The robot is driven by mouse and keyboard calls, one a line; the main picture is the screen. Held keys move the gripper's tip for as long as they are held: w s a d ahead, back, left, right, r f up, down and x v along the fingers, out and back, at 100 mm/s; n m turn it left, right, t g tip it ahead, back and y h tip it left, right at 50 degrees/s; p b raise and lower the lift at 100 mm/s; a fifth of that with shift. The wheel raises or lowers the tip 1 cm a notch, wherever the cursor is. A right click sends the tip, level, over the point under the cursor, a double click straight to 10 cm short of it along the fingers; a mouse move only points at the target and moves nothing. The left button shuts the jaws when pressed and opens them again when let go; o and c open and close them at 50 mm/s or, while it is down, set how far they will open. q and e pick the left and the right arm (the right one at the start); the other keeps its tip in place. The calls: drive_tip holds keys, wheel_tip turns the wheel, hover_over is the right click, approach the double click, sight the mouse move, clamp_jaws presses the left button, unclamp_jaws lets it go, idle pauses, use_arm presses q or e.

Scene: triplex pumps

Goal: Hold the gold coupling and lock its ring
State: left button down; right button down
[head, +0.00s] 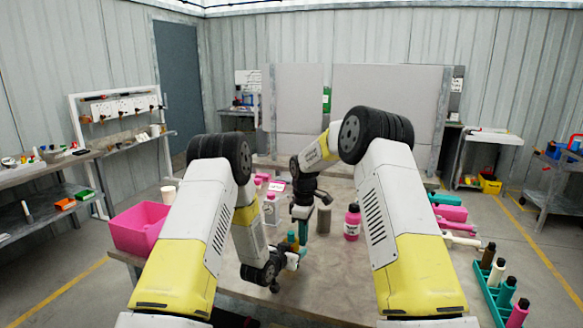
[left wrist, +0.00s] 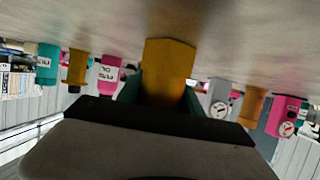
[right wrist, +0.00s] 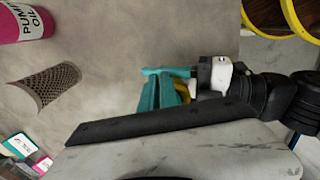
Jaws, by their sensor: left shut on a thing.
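The gold coupling (left wrist: 168,72) fills the middle of the left wrist view, between the teal fingers of my left gripper (left wrist: 163,95), which is shut on it. In the head view my left gripper (head: 291,257) is low over the near part of the table, and a small gold patch of the coupling (head: 295,245) shows. My right gripper (head: 301,222) points down just above and beside it. In the right wrist view a little gold (right wrist: 183,92) shows among teal fingers, mostly hidden. Whether my right gripper touches the coupling or its ring cannot be told.
A pink bin (head: 140,229) is at the table's left. A teal rack (head: 492,290) with several bottles is at the right. Several coloured parts stand behind the coupling.

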drive_tip(key=shift+w+a, duration=0.1)
wheel_tip(320, 180, up, 6)
drive_tip(key=shift+d, duration=0.4)
idle(0.5)
drive_tip(key=s+a+f, duration=0.1)
drive_tip(key=s+f, duration=0.2)
drive_tip(key=f, duration=0.3)
idle(0.7)
drive_tip(key=shift+w+a, duration=0.25)
drive_tip(key=shift+a, duration=0.15)
idle(0.6)
drive_tip(key=shift+w+d, duration=0.1)
drive_tip(key=shift+w, duration=0.15)
